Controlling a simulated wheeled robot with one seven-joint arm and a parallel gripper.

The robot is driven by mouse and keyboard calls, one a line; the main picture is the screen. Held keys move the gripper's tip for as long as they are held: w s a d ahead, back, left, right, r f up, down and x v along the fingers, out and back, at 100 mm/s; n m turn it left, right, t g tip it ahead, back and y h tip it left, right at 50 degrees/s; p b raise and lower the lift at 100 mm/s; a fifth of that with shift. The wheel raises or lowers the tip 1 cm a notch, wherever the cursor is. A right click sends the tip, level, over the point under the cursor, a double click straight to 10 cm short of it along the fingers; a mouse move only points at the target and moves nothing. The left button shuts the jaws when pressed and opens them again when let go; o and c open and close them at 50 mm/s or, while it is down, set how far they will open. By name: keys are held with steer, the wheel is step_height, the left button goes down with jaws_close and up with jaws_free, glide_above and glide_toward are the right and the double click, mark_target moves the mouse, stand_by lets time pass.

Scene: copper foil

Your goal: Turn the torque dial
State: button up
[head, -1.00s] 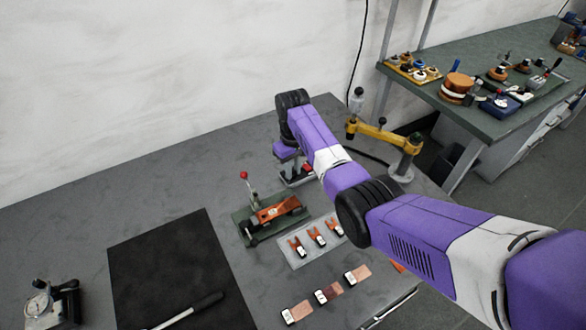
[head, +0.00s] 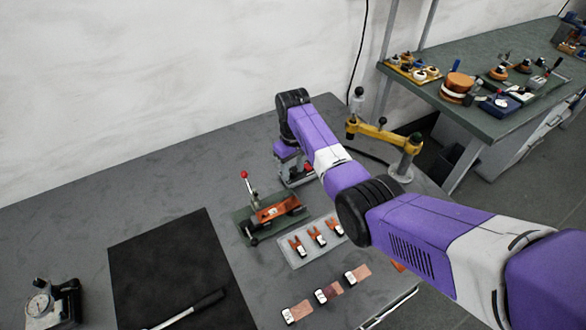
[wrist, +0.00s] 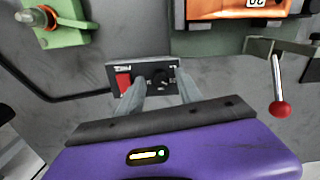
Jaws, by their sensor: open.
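The torque dial is a round black knob (wrist: 160,78) on a small dark control box (wrist: 111,72) with a red switch (wrist: 123,81) to its left. My gripper (wrist: 161,84) is open in the wrist view, its two fingers reaching toward the box, one on each side of the knob. Whether the fingers touch the knob cannot be told. In the head view my gripper (head: 289,152) points down over the box, which is mostly hidden behind it and the arm.
A green fixture with an orange part and red-knobbed lever (head: 244,175) stands nearby; its red ball (wrist: 280,109) is right in the wrist view. A yellow arm stand (head: 378,132) is behind. A black mat (head: 165,260) lies left.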

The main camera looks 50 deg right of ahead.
mark_target(293, 171)
steer(key=shift+r, duration=0.1)
steer(key=shift+r+b, duration=0.55)
steer(key=shift+r, duration=3.3)
